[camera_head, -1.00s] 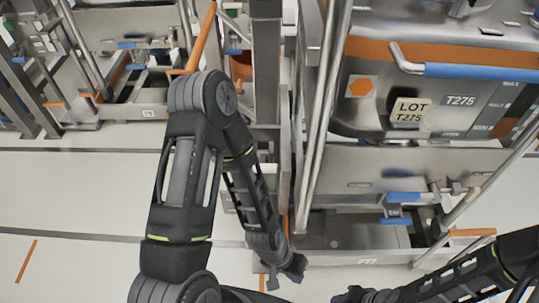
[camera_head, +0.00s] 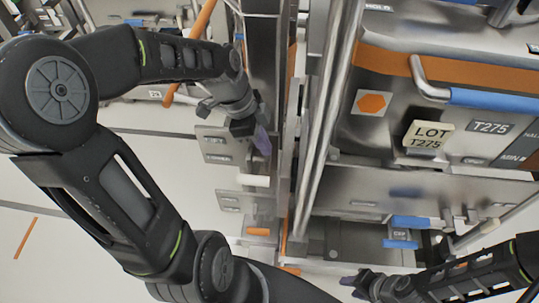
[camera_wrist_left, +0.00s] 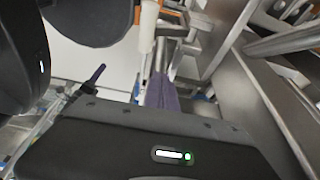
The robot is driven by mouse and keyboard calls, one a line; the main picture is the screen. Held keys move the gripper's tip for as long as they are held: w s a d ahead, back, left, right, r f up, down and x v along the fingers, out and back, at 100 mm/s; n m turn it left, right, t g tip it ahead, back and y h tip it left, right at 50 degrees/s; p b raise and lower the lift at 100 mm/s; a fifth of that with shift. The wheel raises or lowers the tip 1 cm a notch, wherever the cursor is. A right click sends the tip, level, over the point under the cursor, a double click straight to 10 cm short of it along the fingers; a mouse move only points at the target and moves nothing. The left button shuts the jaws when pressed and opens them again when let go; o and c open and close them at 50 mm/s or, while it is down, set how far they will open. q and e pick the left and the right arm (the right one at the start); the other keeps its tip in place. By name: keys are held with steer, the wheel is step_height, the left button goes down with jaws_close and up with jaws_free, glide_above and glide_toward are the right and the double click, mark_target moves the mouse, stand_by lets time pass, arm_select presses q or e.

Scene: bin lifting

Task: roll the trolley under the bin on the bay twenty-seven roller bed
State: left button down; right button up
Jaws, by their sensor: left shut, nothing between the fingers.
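A steel bin (camera_head: 385,125) with an orange band, a blue-sleeved handle and a LOT T275 label fills the upper right of the head view. Below it is a low steel frame (camera_head: 350,250) with blue parts; I cannot tell whether this is the trolley or part of the roller bed. My left gripper (camera_head: 263,140) is shut and empty, left of the upright rails and beside a steel plate panel. Its purple fingers show together in the left wrist view (camera_wrist_left: 162,92). My right gripper (camera_head: 350,282) is low in front of the frame; its jaws are unclear.
Tall steel rails (camera_head: 325,130) stand between my left gripper and the bin. A panel with small plates and a white rod (camera_head: 254,180) is just below my left gripper. An orange bar (camera_head: 203,20) stands at the upper left. Pale floor (camera_head: 60,200) is open at the left.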

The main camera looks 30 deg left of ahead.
arm_select(q)
step_height(320, 180, down, 9)
steer(key=shift+s+a+f, duration=0.2)
steer(key=shift+s+a, duration=0.1)
steer(key=shift+s, duration=0.1)
arm_select(e)
steer(key=shift+s+r, duration=0.3)
stand_by(0.4)
